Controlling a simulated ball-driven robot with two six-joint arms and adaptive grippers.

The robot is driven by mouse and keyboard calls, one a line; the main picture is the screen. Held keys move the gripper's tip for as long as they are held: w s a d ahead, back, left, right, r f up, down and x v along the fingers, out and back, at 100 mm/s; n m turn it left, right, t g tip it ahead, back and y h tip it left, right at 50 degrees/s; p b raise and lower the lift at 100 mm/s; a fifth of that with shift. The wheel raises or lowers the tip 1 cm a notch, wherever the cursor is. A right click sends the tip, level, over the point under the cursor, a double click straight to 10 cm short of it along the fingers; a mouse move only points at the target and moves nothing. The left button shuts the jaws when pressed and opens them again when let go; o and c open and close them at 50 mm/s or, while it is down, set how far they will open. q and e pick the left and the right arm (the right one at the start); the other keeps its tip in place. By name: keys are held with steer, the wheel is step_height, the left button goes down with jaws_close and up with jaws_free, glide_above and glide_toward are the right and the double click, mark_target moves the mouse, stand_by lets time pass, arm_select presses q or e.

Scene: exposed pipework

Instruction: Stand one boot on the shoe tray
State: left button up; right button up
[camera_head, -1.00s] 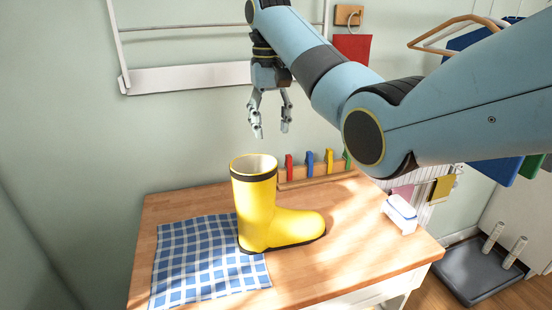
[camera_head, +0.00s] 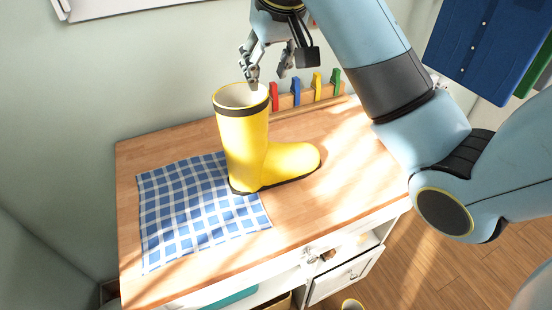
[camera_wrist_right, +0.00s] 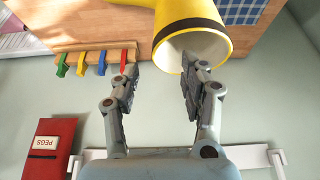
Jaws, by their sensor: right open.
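A yellow rubber boot (camera_head: 265,152) with a dark band below its rim stands upright on the wooden worktop, its heel on the edge of a blue checked cloth and its toe to the right. My right gripper (camera_head: 267,84) is open and empty, just above and behind the boot's opening. In the right wrist view the boot's open top (camera_wrist_right: 197,50) lies just beyond the fingertips (camera_wrist_right: 158,78), nearer the right-hand finger in the picture. I cannot tell whether that finger touches the rim. I do not see my left gripper. The shoe tray is not clearly in view now.
The blue checked cloth (camera_head: 190,220) covers the worktop's left part. A rack of coloured pegs (camera_head: 308,92) stands along the back edge by the wall. The worktop (camera_head: 350,185) is clear right of the boot.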

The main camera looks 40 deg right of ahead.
mark_target(263, 92)
steer(key=shift+w+f, duration=0.4)
steer(key=shift+f, duration=0.1)
steer(key=p+x, duration=0.1)
steer(key=x, duration=0.4)
steer(key=shift+d+p, duration=0.2)
steer(key=shift+p, duration=0.15)
steer(key=shift+w+f, duration=0.2)
steer(key=shift+f, duration=0.15)
steer(key=shift+s, duration=0.1)
steer(key=shift+c, duration=0.4)
steer(key=c, duration=0.5)
jaws_close()
arm_select(q)
steer(key=shift+w+r, duration=0.9)
steer(key=shift+r, duration=0.15)
arm_select(e)
steer(key=shift+r, duration=0.1)
